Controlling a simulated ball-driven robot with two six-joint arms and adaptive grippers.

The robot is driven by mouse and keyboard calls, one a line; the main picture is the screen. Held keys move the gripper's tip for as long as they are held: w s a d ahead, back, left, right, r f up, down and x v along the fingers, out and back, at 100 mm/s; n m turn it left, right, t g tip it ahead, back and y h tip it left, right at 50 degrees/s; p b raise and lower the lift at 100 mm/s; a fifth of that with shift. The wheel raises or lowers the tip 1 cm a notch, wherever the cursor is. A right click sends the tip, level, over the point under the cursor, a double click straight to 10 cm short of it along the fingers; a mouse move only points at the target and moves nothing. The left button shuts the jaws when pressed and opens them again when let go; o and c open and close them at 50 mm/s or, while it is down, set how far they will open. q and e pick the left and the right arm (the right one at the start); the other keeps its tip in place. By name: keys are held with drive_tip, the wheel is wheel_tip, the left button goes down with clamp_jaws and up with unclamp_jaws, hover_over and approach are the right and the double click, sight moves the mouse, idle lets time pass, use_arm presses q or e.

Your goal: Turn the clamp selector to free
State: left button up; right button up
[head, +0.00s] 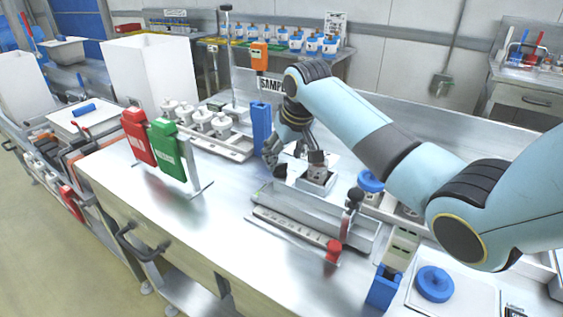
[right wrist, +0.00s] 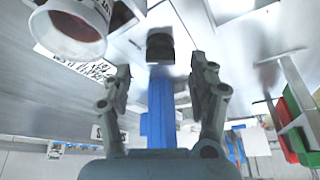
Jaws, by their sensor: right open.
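My right gripper (head: 281,156) reaches down over the middle of the bench in the head view. In the right wrist view its two fingers (right wrist: 160,72) are spread, with nothing held between them. A short dark knob (right wrist: 160,47) stands on a pale surface just beyond and between the fingertips; it looks like the clamp selector, but I can read no marking on it. It shows in the head view as a small dark shape (head: 280,170) just below the fingers. I cannot tell whether the fingers touch it or which way it is set. My left gripper is out of view.
Red (head: 138,135) and green (head: 168,150) signs stand to the left. A metal tray (head: 310,222) lies in front.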

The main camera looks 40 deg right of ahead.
sight(281, 164)
drive_tip(key=x, duration=0.3)
drive_tip(key=shift+w+a+f, duration=0.1)
drive_tip(key=shift+f, duration=0.1)
drive_tip(key=shift+c, duration=1.2)
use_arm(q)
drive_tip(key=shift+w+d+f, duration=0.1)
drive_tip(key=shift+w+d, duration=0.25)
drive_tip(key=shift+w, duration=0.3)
use_arm(e)
drive_tip(key=c, duration=0.9)
